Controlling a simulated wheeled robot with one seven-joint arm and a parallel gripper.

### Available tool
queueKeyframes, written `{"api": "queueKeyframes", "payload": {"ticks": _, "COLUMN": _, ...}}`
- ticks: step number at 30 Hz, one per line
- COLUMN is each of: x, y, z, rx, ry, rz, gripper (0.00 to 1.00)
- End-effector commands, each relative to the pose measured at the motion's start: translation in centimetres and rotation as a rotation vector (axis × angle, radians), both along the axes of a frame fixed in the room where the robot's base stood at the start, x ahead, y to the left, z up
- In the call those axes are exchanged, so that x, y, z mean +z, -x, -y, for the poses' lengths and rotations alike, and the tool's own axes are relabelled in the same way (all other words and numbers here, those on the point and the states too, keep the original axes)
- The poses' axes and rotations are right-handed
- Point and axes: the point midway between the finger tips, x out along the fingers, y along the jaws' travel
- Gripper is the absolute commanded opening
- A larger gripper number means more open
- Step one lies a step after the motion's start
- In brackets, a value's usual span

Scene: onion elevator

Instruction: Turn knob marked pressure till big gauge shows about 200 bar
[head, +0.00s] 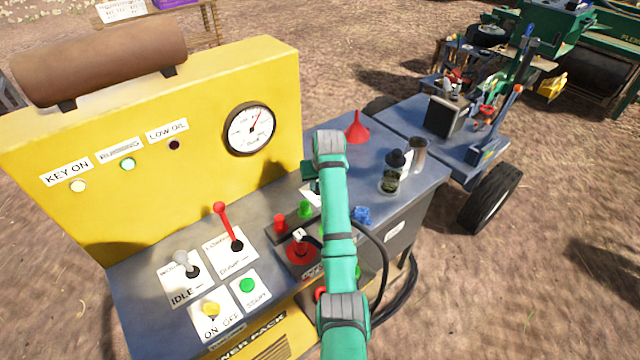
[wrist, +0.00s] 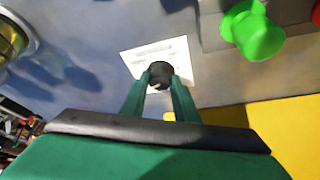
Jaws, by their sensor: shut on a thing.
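The big gauge (head: 250,129) is a round white dial with a dark rim on the yellow panel. Its needle points up and slightly right; the figures are too small to read. My gripper (wrist: 160,85) is shut on a small black knob (wrist: 160,73) in the wrist view. The knob stands on a white label card (wrist: 145,58), whose print I cannot read, so I cannot confirm the word pressure. In the head view my green arm hides the knob and most of the gripper; an edge of the card (head: 312,198) shows.
A green knob (wrist: 252,32) sits close to the right of my gripper. In the head view, a red lever (head: 222,220), a grey lever (head: 187,264) and a red funnel (head: 357,128) stand on the blue-grey top. A bottle (head: 393,174) and metal cup (head: 417,155) are to the right.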

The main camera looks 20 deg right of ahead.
Motion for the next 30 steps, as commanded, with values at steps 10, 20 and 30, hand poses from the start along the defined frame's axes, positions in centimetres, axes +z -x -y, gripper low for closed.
{"api": "queueKeyframes", "payload": {"ticks": 10, "x": -0.02, "y": 0.02, "z": -0.21, "rx": -0.284, "ry": 0.000, "rz": -0.003, "gripper": 0.05}}
{"api": "queueKeyframes", "payload": {"ticks": 20, "x": -0.06, "y": 0.02, "z": -0.16, "rx": -0.434, "ry": 0.000, "rz": -0.003, "gripper": 0.05}}
{"api": "queueKeyframes", "payload": {"ticks": 30, "x": -0.11, "y": 0.04, "z": -0.28, "rx": -0.471, "ry": 0.001, "rz": -0.006, "gripper": 0.05}}
